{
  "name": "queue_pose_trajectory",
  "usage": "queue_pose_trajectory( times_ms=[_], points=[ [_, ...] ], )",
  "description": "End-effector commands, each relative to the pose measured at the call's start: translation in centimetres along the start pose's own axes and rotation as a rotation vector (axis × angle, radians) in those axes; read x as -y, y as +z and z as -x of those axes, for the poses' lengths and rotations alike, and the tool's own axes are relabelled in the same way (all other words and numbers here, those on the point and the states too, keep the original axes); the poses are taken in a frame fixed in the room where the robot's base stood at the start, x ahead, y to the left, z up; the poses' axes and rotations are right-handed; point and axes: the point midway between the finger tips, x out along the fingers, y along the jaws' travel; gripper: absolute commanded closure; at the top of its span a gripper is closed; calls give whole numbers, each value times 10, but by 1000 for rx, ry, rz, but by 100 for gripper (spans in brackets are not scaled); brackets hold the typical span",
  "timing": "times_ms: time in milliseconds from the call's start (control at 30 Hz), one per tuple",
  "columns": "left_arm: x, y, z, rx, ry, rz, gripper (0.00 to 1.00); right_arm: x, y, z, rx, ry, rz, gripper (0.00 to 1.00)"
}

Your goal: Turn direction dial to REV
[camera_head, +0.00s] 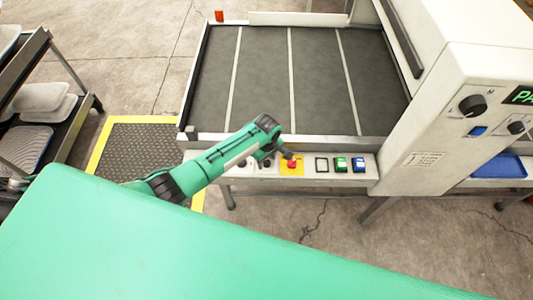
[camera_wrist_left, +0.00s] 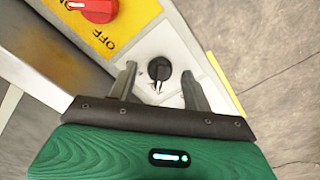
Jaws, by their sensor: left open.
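The black dial (camera_wrist_left: 159,69) sits on a white panel strip (camera_wrist_left: 165,35) in the left wrist view. A small pointer mark shows just below it, but I cannot read any REV or other lettering at the dial. My left gripper (camera_wrist_left: 159,88) is open, with one finger on each side of the dial and visible space between the fingers and the knob. In the head view my left gripper (camera_head: 276,155) is over the front control panel (camera_head: 320,183) and largely hides the dial area. My right gripper is not in view.
A red knob (camera_wrist_left: 95,8) on a yellow plate marked OFF is close beside the dial; in the head view the red knob (camera_head: 291,163) is right of my gripper. Green (camera_head: 341,164) and blue (camera_head: 358,165) buttons follow. The conveyor bed (camera_head: 265,80) lies behind.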

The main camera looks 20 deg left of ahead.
Motion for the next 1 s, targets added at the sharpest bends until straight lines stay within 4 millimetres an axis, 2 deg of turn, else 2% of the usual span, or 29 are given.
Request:
queue_pose_trajectory(
  times_ms=[167,500,700,833,1000],
  points=[
    [0,0,19,0,3,0,50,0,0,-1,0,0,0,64],
    [-1,-1,90,-1,5,0,50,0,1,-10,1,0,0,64],
    [0,-1,123,-1,3,1,50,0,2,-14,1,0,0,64],
    [0,-1,133,-1,2,1,50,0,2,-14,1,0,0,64],
    [0,-1,136,-1,0,1,50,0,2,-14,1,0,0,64]
  ],
)
